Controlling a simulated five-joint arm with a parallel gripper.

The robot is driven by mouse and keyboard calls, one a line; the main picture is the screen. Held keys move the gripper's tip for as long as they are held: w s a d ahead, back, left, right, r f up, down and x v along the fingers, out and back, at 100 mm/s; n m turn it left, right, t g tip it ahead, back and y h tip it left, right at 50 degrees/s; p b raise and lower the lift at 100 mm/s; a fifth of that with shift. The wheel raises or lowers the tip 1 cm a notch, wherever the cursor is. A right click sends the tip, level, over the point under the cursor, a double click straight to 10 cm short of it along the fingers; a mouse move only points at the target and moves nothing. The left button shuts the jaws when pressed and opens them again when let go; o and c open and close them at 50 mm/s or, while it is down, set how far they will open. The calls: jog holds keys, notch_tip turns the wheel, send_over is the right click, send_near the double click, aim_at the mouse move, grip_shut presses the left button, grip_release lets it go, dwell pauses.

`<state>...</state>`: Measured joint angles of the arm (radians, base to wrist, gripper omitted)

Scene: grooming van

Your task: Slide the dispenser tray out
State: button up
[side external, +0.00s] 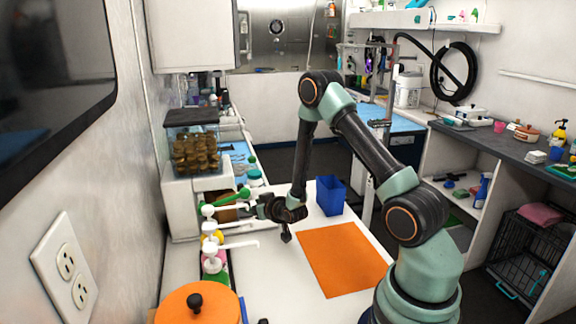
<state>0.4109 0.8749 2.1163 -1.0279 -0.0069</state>
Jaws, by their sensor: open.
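The treat dispenser (183,202) stands at the left against the wall. It has a white body and a clear hopper (193,148) full of brown round treats under a dark lid. The tray at its lower front cannot be made out clearly; pump bottles and a green item cover much of that area, with a brown patch (226,213) showing between them. My gripper (268,213) is open, just right of the dispenser's lower front and low above the white counter. It appears empty and apart from the dispenser.
White-topped pump bottles (212,256) stand in front of the dispenser, with spouts reaching toward my gripper. An orange lidded pot (198,304) is at the near left. A blue bin (330,195) stands behind an orange mat (343,259). The white counter (270,275) is clear left of the mat.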

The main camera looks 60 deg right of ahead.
jog(key=shift+x, duration=1.05)
grip_shut()
jog(key=shift+a, duration=0.1)
dwell(0.6)
